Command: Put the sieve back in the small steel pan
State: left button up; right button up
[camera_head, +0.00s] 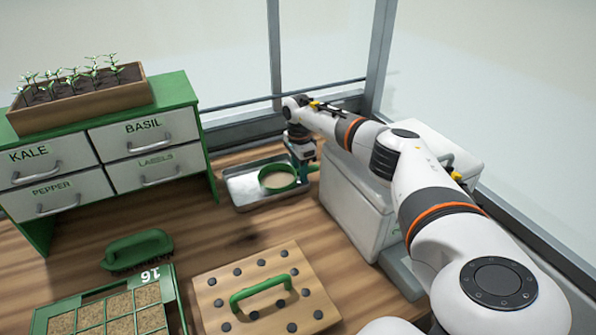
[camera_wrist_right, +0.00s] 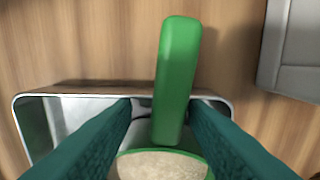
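The green-rimmed sieve (camera_head: 278,180) has a tan mesh and sits within the small steel pan (camera_head: 243,186), near its right side. In the right wrist view, its green handle (camera_wrist_right: 178,75) sticks out past the rim of the pan (camera_wrist_right: 60,97). My right gripper (camera_head: 303,158) is over the pan's right end. In the wrist view its teal fingers (camera_wrist_right: 160,108) stand on either side of the handle, with gaps showing, so it is open. Whether the sieve rests flat on the pan bottom is hard to tell. My left gripper is not in view.
A drawer cabinet (camera_head: 107,158) with a seedling box (camera_head: 85,98) stands left of the pan. A white-grey box (camera_head: 352,205) stands close on its right. In front are a green-handled dibber board (camera_head: 232,290), a brush (camera_head: 138,249) and a seed tray (camera_head: 168,290). Bare wood lies between.

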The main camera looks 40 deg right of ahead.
notch_tip(320, 180, up, 12)
jog(key=b, duration=0.1)
jog(key=shift+f, duration=0.25)
dwell(0.4)
